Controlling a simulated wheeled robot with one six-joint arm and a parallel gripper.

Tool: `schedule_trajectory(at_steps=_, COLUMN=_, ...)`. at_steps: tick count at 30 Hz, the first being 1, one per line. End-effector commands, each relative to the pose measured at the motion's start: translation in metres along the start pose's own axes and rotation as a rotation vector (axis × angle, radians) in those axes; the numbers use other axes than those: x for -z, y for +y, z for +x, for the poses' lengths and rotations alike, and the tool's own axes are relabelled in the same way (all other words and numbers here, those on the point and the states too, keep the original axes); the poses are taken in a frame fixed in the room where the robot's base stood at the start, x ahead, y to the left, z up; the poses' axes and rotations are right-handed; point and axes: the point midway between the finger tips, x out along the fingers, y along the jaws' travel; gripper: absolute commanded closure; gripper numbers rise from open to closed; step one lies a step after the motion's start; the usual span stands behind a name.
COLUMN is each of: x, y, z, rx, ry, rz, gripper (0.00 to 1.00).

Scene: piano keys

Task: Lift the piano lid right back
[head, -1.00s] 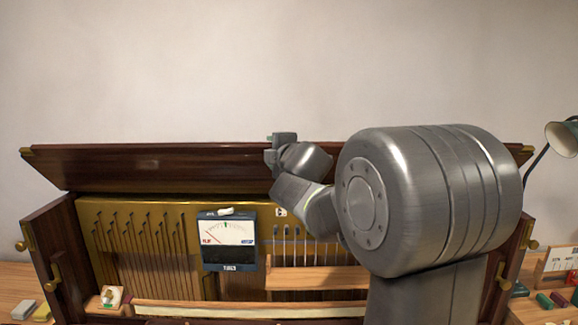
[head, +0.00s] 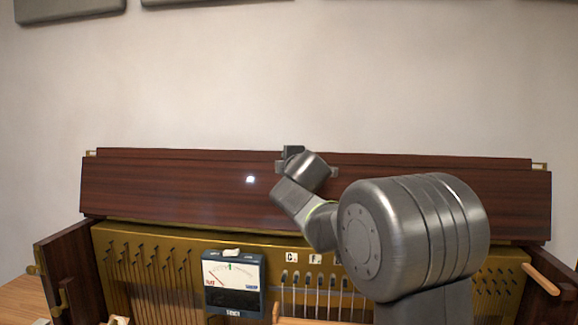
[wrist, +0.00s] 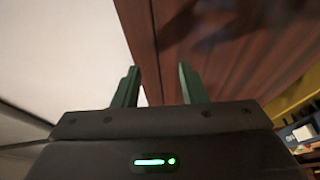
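The dark reddish-brown piano lid (head: 180,190) stands steeply raised along the back of the open piano case, its broad face showing in the head view. My gripper (head: 292,153) is at the lid's top edge, near the middle. In the wrist view the two green fingers of my gripper (wrist: 158,85) are apart, with the edge of the lid (wrist: 225,55) running between and beyond them. I cannot see whether either finger touches the wood. My arm hides part of the lid's lower right.
Inside the case are a gold plate (head: 150,265) with several strings and a blue-black meter (head: 233,285). A wooden bar (head: 541,279) juts out at the right. The pale wall (head: 300,80) rises behind the lid, with dark panels (head: 205,3) high up.

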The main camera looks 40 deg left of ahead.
Motion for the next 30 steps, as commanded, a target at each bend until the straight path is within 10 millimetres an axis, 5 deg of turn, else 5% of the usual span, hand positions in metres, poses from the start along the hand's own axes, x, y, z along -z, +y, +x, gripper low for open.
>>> schedule_trajectory(at_steps=11, x=0.0, y=0.002, z=-0.011, rx=-0.004, ry=0.001, rz=0.0, gripper=0.62)
schedule_trajectory(at_steps=30, x=0.0, y=0.001, z=-0.12, rx=-0.003, ry=0.001, rz=0.0, gripper=0.62)
